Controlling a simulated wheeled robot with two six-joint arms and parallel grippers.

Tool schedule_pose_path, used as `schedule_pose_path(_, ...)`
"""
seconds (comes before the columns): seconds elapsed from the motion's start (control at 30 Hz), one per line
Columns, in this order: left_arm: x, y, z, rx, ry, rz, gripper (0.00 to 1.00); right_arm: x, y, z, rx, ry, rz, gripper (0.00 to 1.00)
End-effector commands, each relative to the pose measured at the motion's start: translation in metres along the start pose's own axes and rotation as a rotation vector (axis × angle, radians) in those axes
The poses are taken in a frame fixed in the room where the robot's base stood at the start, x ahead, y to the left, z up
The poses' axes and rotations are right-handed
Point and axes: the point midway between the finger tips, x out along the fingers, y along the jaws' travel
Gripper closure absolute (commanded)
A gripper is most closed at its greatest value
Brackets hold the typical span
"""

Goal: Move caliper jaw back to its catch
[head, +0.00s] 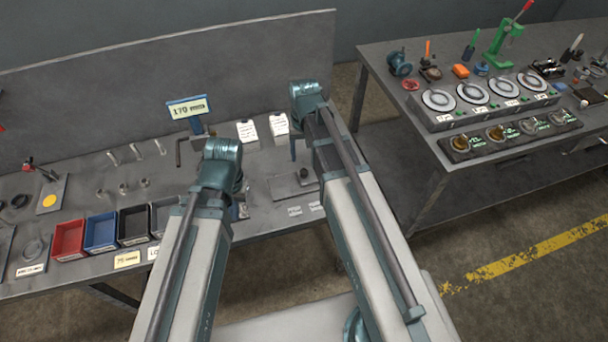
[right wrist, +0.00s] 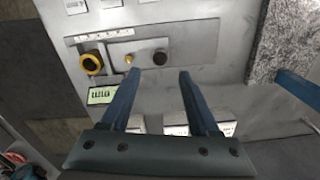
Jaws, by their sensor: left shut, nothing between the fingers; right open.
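The caliper seems to be the pale marked strip (right wrist: 108,34) with a grey plate (right wrist: 139,46) below it, lying flat on the bench. The plate carries a small brass knob (right wrist: 129,59) and a black knob (right wrist: 160,58); I cannot tell which part is the jaw. The plate also shows in the head view (head: 290,192). My right gripper (right wrist: 159,74) is open and empty, its fingertips just short of the black knob in the picture. In the head view, one right finger (head: 293,148) shows. My left gripper (head: 238,190) is shut and mostly hidden by its arm.
A yellow ring (right wrist: 92,63) and a green display (right wrist: 102,95) sit left of the plate. A "170 mm" sign (head: 187,107) stands behind. Red (head: 68,239) and blue (head: 101,232) bins stand at left. A second bench (head: 400,60) stands at right, beyond a floor gap.

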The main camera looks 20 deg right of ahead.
Motion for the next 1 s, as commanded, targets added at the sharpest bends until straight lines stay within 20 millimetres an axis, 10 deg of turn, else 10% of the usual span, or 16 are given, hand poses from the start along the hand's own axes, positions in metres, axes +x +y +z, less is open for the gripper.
schedule_pose_path(0.4, 0.065, 0.006, -0.004, 0.0, 0.0, 0.0, 1.0, 0.066, 0.0, 0.0, 0.0, 0.0, 0.0, 0.38)
schedule_pose_path(0.87, 0.074, 0.007, -0.004, 0.0, 0.0, 0.0, 1.0, 0.075, 0.0, 0.0, 0.0, 0.0, 0.0, 0.38)
schedule_pose_path(1.0, 0.074, 0.007, -0.004, 0.0, 0.0, 0.0, 1.0, 0.075, 0.0, 0.0, 0.0, 0.0, 0.0, 0.6)
